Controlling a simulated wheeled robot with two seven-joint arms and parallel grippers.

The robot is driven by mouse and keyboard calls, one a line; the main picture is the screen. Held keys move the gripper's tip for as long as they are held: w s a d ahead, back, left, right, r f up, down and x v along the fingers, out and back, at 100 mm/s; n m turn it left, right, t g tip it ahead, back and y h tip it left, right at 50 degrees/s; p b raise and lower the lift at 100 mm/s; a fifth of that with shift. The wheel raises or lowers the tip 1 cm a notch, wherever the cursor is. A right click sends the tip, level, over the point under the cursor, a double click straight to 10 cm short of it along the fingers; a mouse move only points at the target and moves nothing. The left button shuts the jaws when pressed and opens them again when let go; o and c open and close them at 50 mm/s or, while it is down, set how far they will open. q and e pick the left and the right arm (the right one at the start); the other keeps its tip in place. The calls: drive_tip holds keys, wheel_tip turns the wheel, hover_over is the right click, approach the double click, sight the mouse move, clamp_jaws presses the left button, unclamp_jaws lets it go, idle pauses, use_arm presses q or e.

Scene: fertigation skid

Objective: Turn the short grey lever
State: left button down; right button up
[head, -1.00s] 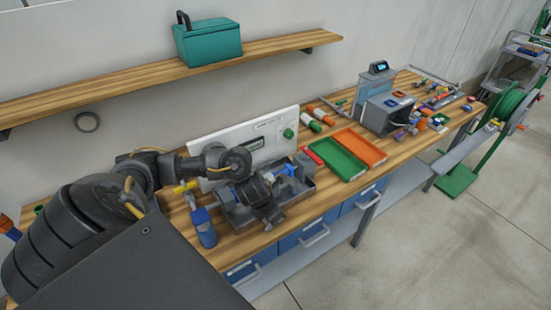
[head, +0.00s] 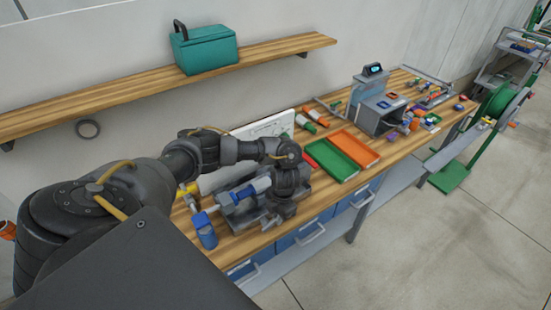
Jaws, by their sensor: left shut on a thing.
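My left gripper (head: 275,218) points down at the front right of a grey tray-like unit (head: 238,219) on the wooden bench. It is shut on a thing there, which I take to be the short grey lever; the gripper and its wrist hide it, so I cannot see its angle. A blue part (head: 257,186) of the unit shows just left of the wrist. My left arm covers much of the unit's back and right side. My right gripper is not in view.
A blue bottle-like part (head: 206,236) stands left of the unit. Green (head: 333,161) and orange (head: 354,148) trays lie to its right. A white panel (head: 270,127) stands behind, partly covered by my arm. A shelf (head: 120,91) with a teal box (head: 206,50) is above.

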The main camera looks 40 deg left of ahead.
use_arm(q)
drive_tip(key=shift+w+f+g+y+b, duration=0.4)
drive_tip(key=shift+g, duration=0.7)
drive_tip(key=shift+w+f+g+b, duration=0.1)
drive_tip(key=shift+f+g+b, duration=0.25)
drive_tip(key=shift+g+b, duration=0.4)
drive_tip(key=shift+f+g+y+b, duration=0.2)
drive_tip(key=shift+g+y+b, duration=0.1)
drive_tip(key=shift+g+b, duration=0.4)
drive_tip(key=c, duration=1.5)
unclamp_jaws()
drive_tip(key=shift+d, duration=0.1)
